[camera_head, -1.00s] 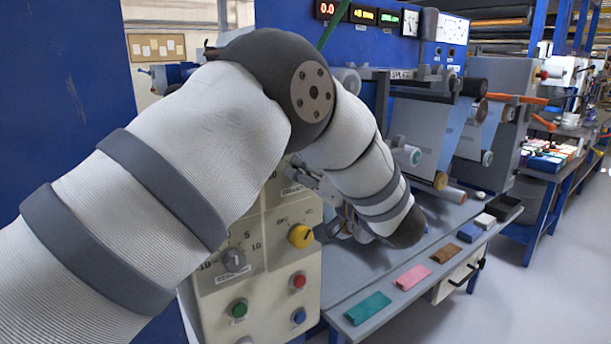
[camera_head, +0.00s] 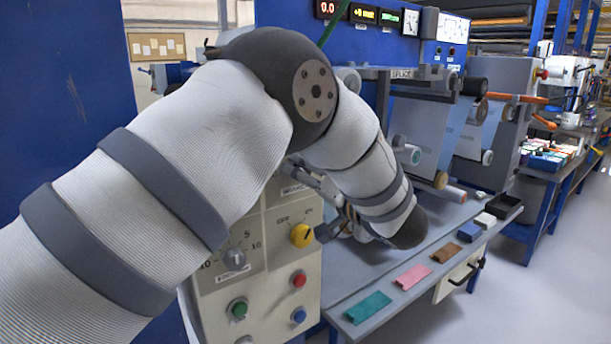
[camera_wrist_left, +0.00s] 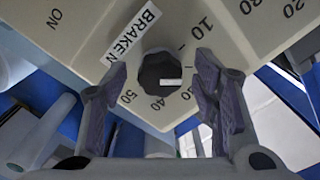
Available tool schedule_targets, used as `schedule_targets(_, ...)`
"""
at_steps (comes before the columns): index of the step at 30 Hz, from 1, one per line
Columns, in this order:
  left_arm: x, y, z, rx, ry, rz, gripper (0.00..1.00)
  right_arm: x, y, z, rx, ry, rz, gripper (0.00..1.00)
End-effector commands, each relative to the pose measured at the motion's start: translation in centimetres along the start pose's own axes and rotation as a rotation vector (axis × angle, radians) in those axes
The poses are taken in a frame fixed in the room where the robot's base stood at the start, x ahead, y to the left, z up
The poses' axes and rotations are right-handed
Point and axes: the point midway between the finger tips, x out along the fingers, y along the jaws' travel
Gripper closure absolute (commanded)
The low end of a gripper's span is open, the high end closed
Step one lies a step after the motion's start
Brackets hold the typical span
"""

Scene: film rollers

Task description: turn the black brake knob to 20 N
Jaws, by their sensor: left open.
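The black brake knob (camera_wrist_left: 158,74) shows in the left wrist view below the BRAKE N label (camera_wrist_left: 131,32). Numbers 10, 40 and 50 are readable around it; part of the scale is hidden by a finger. A short white mark sits on the knob's lower right; I cannot tell its exact reading. My left gripper (camera_wrist_left: 162,68) is open, with one finger on each side of the knob. Contact cannot be told. In the head view my left arm hides the knob and most of the gripper. My right gripper is not in view.
The panel's front carries a grey knob (camera_head: 233,258), a yellow knob (camera_head: 302,235), and green (camera_head: 238,308), red (camera_head: 299,280) and blue (camera_head: 299,315) buttons. A grey table (camera_head: 350,285) with coloured blocks lies to the right. Open floor is beyond.

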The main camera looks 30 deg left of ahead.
Motion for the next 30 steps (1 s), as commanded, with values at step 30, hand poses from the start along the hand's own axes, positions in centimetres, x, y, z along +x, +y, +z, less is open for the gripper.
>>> schedule_targets(30,-11.6,0.1,0.1,0.001,0.003,0.004,0.46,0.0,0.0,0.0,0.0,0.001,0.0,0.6)
